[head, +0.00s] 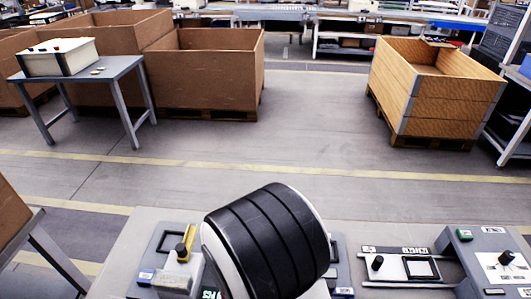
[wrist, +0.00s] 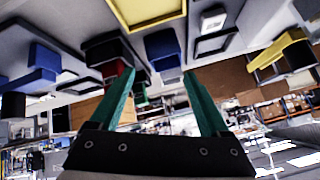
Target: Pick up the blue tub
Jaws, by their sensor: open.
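My gripper (wrist: 156,72) shows in the wrist view with two teal fingers spread apart and nothing between them. The wrist picture looks upside down, with the work surface at the top. A dark blue block-like thing (wrist: 162,48) lies beyond the fingertips, near the middle, apart from them. A brighter blue thing (wrist: 40,60) stands farther left. I cannot tell which of the two is the blue tub. In the head view neither my gripper nor a blue tub shows; my dark arm covers part of the bench.
The grey bench (head: 350,225) carries a panel with a black knob (head: 377,263) and a grey control box (head: 485,255). In the wrist view a yellow-rimmed tray (wrist: 150,20) and a red thing (wrist: 116,70) lie near the fingers. Wooden crates (head: 215,75) stand on the floor beyond.

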